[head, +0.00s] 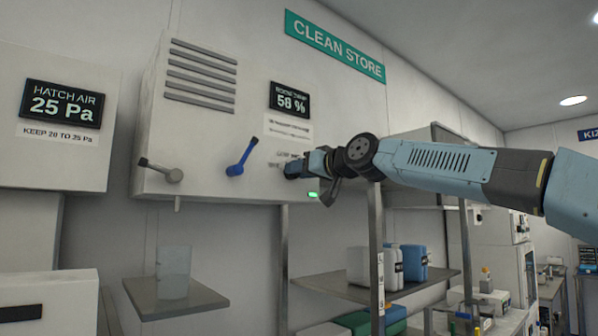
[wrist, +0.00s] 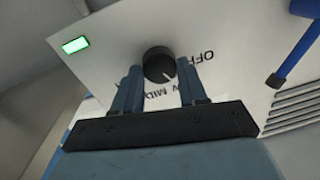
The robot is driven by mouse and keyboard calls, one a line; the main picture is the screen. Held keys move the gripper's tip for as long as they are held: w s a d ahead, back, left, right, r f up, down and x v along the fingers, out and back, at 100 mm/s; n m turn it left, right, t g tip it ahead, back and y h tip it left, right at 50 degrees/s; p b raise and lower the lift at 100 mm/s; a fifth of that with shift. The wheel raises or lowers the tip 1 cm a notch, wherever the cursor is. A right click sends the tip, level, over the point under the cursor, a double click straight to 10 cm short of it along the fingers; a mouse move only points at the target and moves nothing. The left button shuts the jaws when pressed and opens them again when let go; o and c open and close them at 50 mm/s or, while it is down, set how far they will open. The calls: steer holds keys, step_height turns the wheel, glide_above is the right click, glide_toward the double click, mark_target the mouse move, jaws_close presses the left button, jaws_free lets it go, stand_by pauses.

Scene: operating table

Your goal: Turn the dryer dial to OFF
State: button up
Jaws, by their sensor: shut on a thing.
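The dryer dial is a round black knob (wrist: 157,62) on the white wall unit (head: 205,120). In the wrist view the printed labels appear upside down: "OFF" (wrist: 203,57) at the knob's right and "MID" below it, beside a partly hidden word ending in W. The knob's pale pointer mark points lower right, roughly between "OFF" and that word. My gripper (head: 288,169) is at the unit's lower right front, its two blue fingers shut on the dial from either side. In the head view my gripper hides the dial.
A blue lever (head: 239,160) and a grey lever (head: 160,171) stick out left of my gripper. A green light (head: 313,195) glows near the dial. Below are a small shelf with a clear container (head: 174,272) and a rack (head: 345,288) with bottles.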

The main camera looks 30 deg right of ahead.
steer(key=shift+c, duration=0.7)
steer(key=shift+a, duration=0.1)
steer(key=shift+n, duration=0.3)
steer(key=n, duration=0.9)
steer(key=shift+a+g, duration=0.1)
steer(key=shift+g, duration=0.2)
